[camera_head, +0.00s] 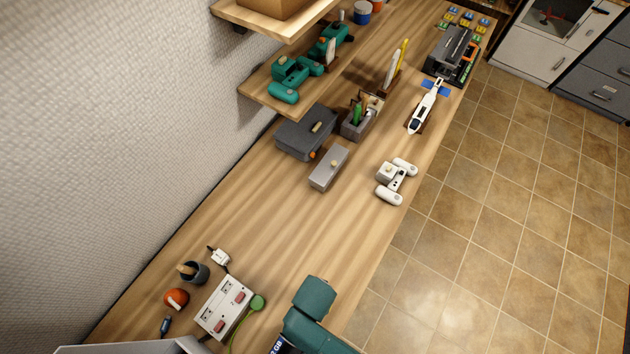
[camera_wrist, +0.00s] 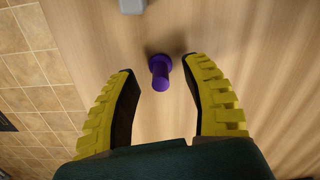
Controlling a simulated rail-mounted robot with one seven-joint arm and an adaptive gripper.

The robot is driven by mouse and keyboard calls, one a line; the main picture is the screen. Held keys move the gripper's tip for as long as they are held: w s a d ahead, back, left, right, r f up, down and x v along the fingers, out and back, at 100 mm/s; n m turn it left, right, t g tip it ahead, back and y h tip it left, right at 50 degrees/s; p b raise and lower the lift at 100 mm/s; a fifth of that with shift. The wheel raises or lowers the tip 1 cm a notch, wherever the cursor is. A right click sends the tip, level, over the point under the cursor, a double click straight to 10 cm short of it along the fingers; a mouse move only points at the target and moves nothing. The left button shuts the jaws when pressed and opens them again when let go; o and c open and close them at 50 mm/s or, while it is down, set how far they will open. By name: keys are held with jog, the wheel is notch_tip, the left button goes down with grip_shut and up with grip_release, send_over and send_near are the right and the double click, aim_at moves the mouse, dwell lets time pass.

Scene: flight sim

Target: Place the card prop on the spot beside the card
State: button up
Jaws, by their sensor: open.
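In the wrist view a small purple peg-like piece (camera_wrist: 160,71) with a wider dark purple far end is on the wooden table. It may be the card prop, but I cannot be sure. My gripper (camera_wrist: 158,65) is open, with its yellow, dark-lined fingers apart on either side of the piece and no clear contact. In the head view a dark flat thing with white lettering (camera_head: 287,346), perhaps the card, shows at the bottom edge beside my teal arm. The arm hides most of it, the purple piece and my fingers. I cannot make out the spot.
A white socket box (camera_head: 223,308) with a green cable stands left of my arm. A dark cup (camera_head: 194,272) and an orange round thing (camera_head: 176,299) are farther left. A grey box (camera_head: 329,168) and a white jointed device (camera_head: 395,182) stand farther back. The middle tabletop is clear.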

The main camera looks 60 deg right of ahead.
grip_shut()
jog(key=shift+r, duration=0.1)
dwell(0.4)
